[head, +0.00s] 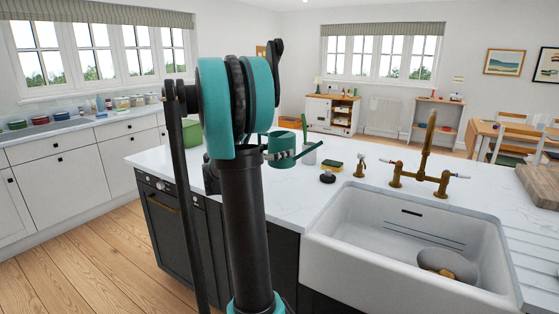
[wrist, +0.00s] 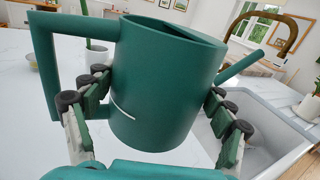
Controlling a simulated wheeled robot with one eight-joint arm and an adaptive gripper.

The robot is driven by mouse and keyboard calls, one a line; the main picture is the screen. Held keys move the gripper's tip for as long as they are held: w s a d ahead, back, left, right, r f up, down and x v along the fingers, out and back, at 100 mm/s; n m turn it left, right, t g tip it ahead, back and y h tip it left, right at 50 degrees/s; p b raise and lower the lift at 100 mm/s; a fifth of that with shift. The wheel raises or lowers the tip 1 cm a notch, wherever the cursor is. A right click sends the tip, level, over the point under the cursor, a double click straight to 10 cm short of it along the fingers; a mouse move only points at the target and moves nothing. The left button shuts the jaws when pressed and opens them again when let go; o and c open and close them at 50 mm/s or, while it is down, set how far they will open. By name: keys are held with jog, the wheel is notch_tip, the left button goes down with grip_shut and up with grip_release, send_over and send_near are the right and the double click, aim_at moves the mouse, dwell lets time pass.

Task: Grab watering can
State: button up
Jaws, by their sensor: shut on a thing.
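The teal watering can (wrist: 165,85) fills the middle of the wrist view, with its square handle on the left and its spout pointing right. My gripper (wrist: 155,112) has its fingers on both sides of the can's body, shut on it. In the head view the watering can (head: 281,146) shows just right of my arm, over the white island counter (head: 285,205), with the gripper (head: 281,156) across its body. The can looks roughly upright. My arm partly hides it, and I cannot tell whether its base touches the counter.
A cup with a green brush (head: 309,156), a sponge (head: 332,167) and a soap dispenser (head: 359,168) stand just right of the can. The brass faucet (head: 426,160) and white sink (head: 400,250) are farther right. A green container (head: 192,132) is behind my arm.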

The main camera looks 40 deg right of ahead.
jog(key=shift+r, duration=3.25)
